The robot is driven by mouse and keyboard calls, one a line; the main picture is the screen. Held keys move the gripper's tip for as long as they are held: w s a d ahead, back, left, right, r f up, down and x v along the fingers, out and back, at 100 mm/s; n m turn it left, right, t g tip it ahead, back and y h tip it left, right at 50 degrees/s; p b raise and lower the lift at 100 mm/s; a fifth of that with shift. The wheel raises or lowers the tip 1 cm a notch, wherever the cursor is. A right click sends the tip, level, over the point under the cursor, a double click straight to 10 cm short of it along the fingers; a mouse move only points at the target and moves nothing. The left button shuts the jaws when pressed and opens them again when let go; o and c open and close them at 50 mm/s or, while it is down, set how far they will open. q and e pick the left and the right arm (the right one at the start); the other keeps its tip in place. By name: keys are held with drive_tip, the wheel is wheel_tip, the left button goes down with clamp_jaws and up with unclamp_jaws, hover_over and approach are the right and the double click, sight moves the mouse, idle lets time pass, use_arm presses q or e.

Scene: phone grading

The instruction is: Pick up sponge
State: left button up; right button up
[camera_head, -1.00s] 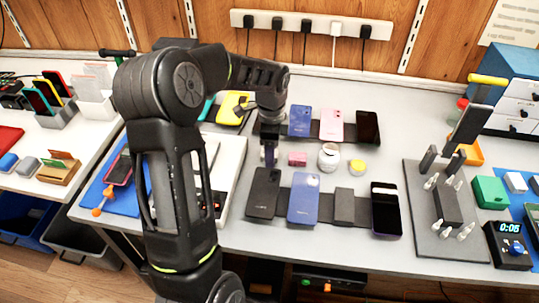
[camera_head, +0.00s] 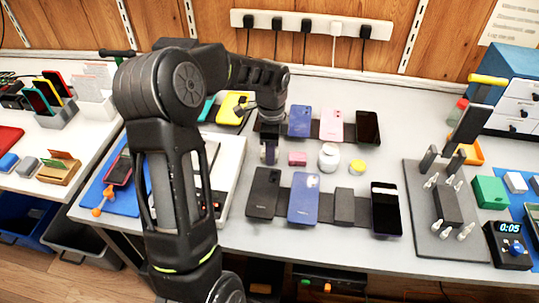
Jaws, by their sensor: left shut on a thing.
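My left gripper (camera_head: 269,158) is low over the middle of the grey table, with its fingers pointing down. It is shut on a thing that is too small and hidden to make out. A small pink block (camera_head: 297,159), possibly a sponge, lies on the table just right of the fingers, with a gap between them. No other sponge can be made out for sure. My right gripper is not in view.
A white jar (camera_head: 329,157) and a small yellow-topped pot (camera_head: 357,167) stand right of the pink block. Phones lie in rows behind and in front, including a blue phone (camera_head: 304,198). A grey stand (camera_head: 444,205) is at the right.

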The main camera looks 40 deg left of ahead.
use_arm(q)
clamp_jaws()
drive_tip(key=shift+r, duration=0.1)
wheel_tip(320, 180, up, 10)
idle(0.5)
idle(0.3)
